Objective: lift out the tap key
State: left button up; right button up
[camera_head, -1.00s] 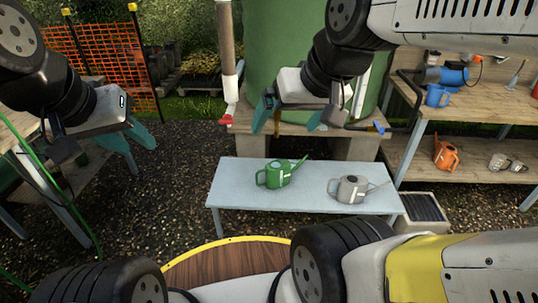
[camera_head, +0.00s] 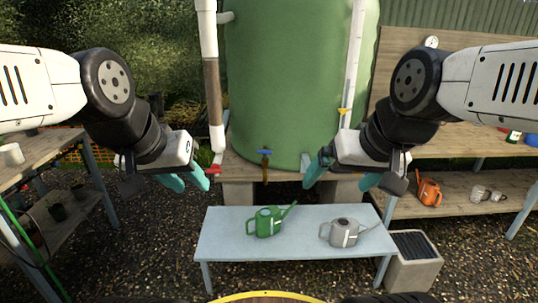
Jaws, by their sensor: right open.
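I cannot make out a tap key in this view. A tap with a blue handle (camera_head: 264,153) sits at the foot of the green tank (camera_head: 290,80). A red-handled fitting (camera_head: 214,169) is at the bottom of the left pipe, and a yellow one (camera_head: 345,111) is on the right pipe. My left gripper (camera_head: 188,182) is open and empty, just left of the red fitting. My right gripper (camera_head: 352,178) is open and empty, in front of the tank's lower right side. Neither gripper touches anything that I can see.
A pale blue bench (camera_head: 225,248) holds a green watering can (camera_head: 267,222) and a grey watering can (camera_head: 343,232). A grey drain box (camera_head: 417,272) stands at its right. Wooden shelves at right hold an orange can (camera_head: 428,191). A wooden bench (camera_head: 28,152) stands at left.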

aim_at(265, 152)
jog(key=i+j, duration=0.5)
jog(key=i, duration=0.2)
jog(key=i+j, duration=0.55)
jog(key=i, duration=0.15)
